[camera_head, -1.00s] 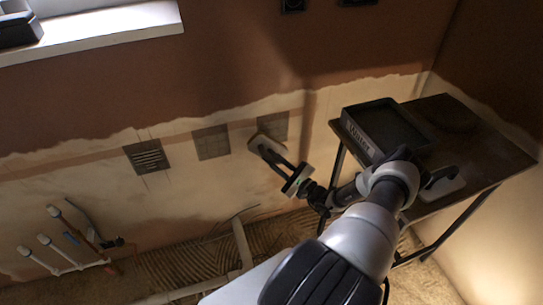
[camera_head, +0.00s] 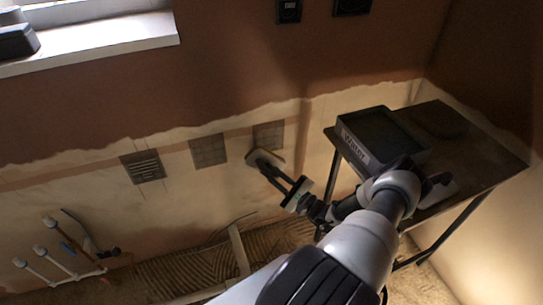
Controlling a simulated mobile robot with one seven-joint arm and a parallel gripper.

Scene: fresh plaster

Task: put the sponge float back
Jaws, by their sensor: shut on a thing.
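My gripper (camera_head: 279,178) is stretched out in front of the wall, left of the table. A second float (camera_head: 447,191), with a dark handle and a pale base, lies on the table's front right, partly hidden by my arm. I cannot tell for sure which of the two is the sponge float.
A dark table (camera_head: 487,165) carries a black tub marked "Water" (camera_head: 357,147). Three square patches, one a slatted vent (camera_head: 143,167), line the wall. White pipes (camera_head: 62,262) stand low at left. The table's back right looks clear apart from a dark round mark.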

